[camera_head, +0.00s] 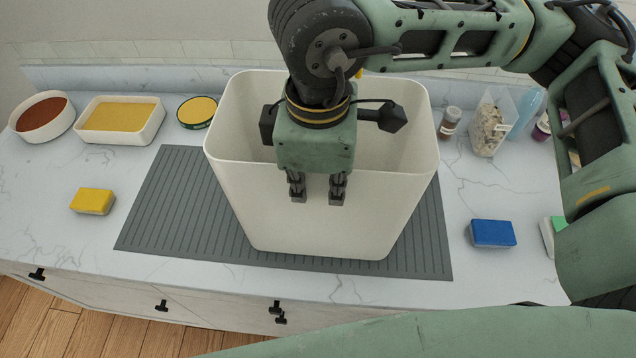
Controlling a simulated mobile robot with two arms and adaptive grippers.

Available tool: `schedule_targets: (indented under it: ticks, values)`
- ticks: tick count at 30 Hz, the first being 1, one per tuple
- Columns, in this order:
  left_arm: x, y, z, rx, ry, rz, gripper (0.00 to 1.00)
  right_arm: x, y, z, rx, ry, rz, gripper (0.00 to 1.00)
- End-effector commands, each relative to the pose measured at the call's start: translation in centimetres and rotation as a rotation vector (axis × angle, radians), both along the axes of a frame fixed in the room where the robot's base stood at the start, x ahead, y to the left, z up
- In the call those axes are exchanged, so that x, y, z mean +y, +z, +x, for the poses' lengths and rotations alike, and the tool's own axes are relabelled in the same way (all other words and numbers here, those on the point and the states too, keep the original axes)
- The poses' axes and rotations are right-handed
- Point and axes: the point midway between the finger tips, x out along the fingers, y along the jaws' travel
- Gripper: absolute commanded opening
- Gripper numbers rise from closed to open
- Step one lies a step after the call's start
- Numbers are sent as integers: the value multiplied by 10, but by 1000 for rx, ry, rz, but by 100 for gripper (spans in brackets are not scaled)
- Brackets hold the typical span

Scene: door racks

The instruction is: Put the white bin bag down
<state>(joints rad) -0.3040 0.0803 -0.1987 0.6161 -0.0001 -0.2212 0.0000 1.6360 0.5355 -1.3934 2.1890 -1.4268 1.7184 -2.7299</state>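A large white open-topped bin (300,215) stands upright on a grey ribbed mat (180,210) on the counter. I see no separate white bag, and most of the bin's inside is hidden behind my arm. My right gripper (317,192) points down over the bin's near side, its fingertips overlapping the near wall in the picture. Its two fingers are apart with nothing visible between them. I cannot tell whether it touches the bin. My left gripper is not in view.
At the back left are a round dish (42,118), a rectangular dish (120,118) and a yellow-topped tin (197,112). A yellow sponge (92,201) lies left, a blue sponge (492,233) right. Jars (450,122) and a clear container (488,130) stand back right.

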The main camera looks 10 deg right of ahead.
Motion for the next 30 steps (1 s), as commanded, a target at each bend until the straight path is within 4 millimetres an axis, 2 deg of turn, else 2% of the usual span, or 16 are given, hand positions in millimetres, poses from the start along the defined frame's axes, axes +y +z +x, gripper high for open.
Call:
schedule_targets:
  ticks: [1, 8, 17, 21, 22, 26, 30]
  values:
    - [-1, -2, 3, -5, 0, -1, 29, 0, -2, 0, 0, 0, 0, 2]
    - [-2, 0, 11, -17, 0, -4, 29, 0, 0, 0, 0, 0, 0, 23]
    - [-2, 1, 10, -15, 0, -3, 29, 0, 0, 0, 0, 0, -1, 23]
    - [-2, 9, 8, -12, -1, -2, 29, 0, 7, 0, 0, 0, -1, 23]
    - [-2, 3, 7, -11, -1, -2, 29, 0, 7, 1, -2, -1, 0, 23]
    - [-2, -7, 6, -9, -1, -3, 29, 1, 31, 0, -6, 0, 1, 23]
    - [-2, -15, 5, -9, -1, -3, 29, 1, 63, -1, -5, 0, 3, 23]
